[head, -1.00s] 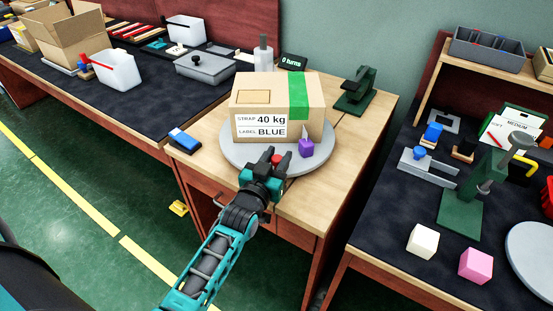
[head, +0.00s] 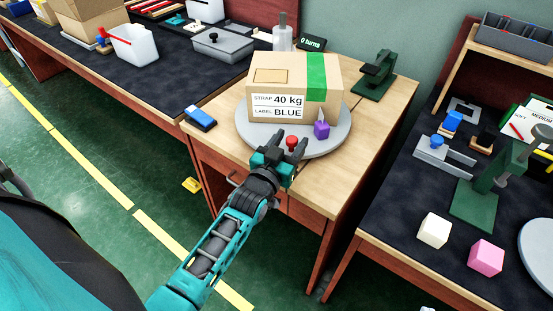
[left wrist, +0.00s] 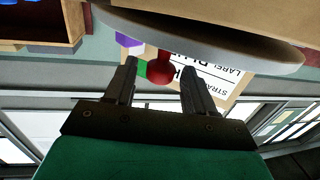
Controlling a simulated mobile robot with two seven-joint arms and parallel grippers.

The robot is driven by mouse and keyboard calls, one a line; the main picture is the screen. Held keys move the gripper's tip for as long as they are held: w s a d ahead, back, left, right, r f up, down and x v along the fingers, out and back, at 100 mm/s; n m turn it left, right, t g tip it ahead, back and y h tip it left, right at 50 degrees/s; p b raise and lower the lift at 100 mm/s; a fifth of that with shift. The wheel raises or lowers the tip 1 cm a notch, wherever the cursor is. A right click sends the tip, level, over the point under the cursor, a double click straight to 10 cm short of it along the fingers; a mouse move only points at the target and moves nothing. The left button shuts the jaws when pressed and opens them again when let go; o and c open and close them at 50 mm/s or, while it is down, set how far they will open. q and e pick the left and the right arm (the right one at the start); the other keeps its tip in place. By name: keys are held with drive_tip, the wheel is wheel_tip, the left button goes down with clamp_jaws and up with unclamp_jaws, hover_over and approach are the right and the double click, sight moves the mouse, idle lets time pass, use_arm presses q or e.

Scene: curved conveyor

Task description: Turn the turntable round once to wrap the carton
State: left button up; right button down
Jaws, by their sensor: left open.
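The carton (head: 293,88) sits on the grey round turntable (head: 257,139), with a green strip over its right side and a label reading "STRAP 40 kg, LABEL BLUE". A red knob (head: 292,141) stands at the turntable's near edge. My left gripper (head: 289,147) is open at the knob. In the left wrist view, the red knob (left wrist: 161,70) shows between the open fingers, with a gap to each, just beyond or at the tips. The carton appears upside down there (left wrist: 238,84). A purple block (head: 321,130) stands right of the knob. My right gripper is out of view.
A small display (head: 312,43) behind the carton reads "0 turns". A blue device (head: 200,117) lies on the table's left. A dark green press-like stand (head: 375,77) is at the back right. Right bench holds white (head: 434,230) and pink (head: 486,257) cubes.

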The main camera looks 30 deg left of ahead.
use_arm(q)
drive_tip(key=s, duration=1.1)
drive_tip(key=shift+s+d+p, duration=0.25)
drive_tip(key=shift+d+p, duration=0.1)
drive_tip(key=shift+p, duration=0.1)
